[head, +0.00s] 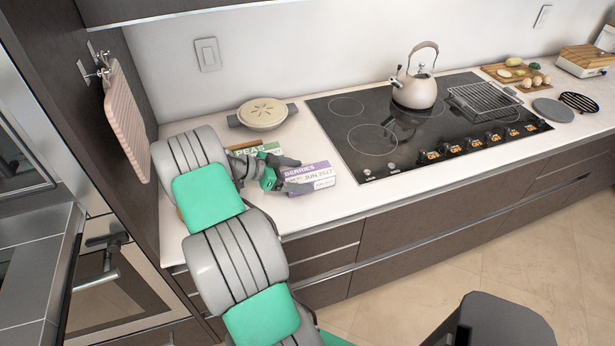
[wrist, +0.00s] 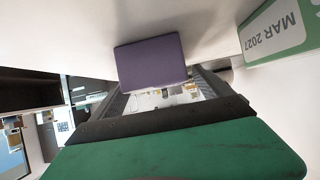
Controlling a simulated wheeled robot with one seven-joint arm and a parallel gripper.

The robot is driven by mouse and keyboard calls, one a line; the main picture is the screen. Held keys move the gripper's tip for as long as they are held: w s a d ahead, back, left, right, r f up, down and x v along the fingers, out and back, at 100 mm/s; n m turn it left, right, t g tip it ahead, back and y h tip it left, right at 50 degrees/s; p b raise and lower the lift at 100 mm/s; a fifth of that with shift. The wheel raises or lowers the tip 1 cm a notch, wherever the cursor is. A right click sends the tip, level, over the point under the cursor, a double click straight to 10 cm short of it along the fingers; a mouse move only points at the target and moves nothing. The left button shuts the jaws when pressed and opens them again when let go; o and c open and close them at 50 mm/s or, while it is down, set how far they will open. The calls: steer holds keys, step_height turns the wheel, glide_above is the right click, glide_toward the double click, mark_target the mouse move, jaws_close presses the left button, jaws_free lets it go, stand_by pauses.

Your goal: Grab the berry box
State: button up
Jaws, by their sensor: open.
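The berry box (head: 322,177), purple and white and marked "BERRIES" and "JUN 2027", is on the counter left of the cooktop. My gripper (head: 292,175) is open at the box's left side, low over the counter. In the wrist view the box's plain purple face (wrist: 150,62) is straight ahead, with a dark finger to either side of its lower part. I cannot tell whether the fingers touch it. My arm and gripper hide part of the box's left side in the head view.
A green and white box marked "PEAS" (head: 262,149) stands close behind my gripper; its "MAR 2027" side (wrist: 280,32) shows at right in the wrist view. A lidded pot (head: 262,113) is farther back. The cooktop (head: 365,135) with a kettle (head: 414,91) is right.

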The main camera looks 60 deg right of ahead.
mark_target(308, 176)
steer(key=p+x, duration=0.1)
steer(key=x, duration=0.2)
steer(key=shift+s+r, duration=0.1)
steer(key=shift+r, duration=0.05)
steer(key=shift+s+d+f, duration=0.15)
steer(key=shift+d+f, duration=0.05)
steer(key=shift+f, duration=0.1)
steer(key=shift+c, duration=0.6)
steer(key=c, duration=1.6)
steer(key=shift+c, duration=0.4)
steer(key=shift+r, duration=0.15)
